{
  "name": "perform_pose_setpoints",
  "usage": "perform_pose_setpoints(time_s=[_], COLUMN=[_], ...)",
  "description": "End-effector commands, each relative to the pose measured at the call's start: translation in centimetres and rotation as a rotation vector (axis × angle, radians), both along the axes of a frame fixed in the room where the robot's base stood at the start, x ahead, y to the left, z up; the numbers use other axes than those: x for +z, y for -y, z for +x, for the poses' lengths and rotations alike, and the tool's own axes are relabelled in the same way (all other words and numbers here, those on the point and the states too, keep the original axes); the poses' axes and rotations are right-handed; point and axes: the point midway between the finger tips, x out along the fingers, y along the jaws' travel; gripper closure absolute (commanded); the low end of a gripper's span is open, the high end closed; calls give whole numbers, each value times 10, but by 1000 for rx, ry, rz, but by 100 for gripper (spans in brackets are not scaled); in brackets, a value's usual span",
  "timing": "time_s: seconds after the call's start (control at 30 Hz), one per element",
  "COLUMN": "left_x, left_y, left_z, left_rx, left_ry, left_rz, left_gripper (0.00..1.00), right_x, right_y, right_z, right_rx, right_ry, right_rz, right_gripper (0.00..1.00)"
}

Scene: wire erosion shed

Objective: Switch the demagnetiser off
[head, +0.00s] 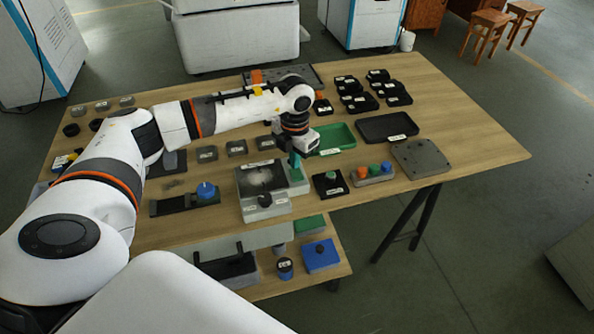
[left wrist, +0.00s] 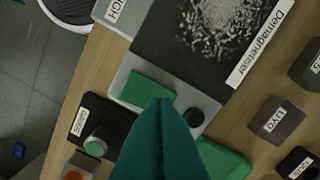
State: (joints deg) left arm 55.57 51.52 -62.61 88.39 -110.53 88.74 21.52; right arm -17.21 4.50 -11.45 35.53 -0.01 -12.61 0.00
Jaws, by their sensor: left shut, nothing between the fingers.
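The demagnetiser (head: 262,178) is a grey box on the table with a dark speckled top plate; its label shows in the left wrist view (left wrist: 262,42). My left gripper (head: 296,161) has teal fingers, shut and empty, pointing down over this panel. In the left wrist view its fingertips (left wrist: 163,103) overlap the switch's edge; I cannot tell if they touch. The switch's tilt is unclear. My right gripper is out of view.
A black box with a green button (head: 330,184) and a block with coloured knobs (head: 373,174) stand to the right. A green tray (head: 334,138) and a black tray (head: 387,127) lie behind. The table's front edge is close to the demagnetiser.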

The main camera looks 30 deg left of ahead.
Motion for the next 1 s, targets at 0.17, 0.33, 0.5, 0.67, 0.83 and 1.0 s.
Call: perform_pose_setpoints(time_s=[0.17,0.33,0.5,0.67,0.83,1.0], left_x=[19,33,46,58,62,61], left_y=[0,0,0,0,0,0], left_z=[0,1,0,0,0,0], left_rx=[1,1,1,1,1,1], left_ry=[2,3,2,2,2,2], left_rz=[0,-1,1,1,0,0], left_gripper=[100,100,100,100,100,100], right_x=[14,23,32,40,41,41], right_y=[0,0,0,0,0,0], right_z=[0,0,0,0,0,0], right_rx=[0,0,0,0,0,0], right_ry=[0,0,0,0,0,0], right_rz=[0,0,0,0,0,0], right_gripper=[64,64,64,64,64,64])
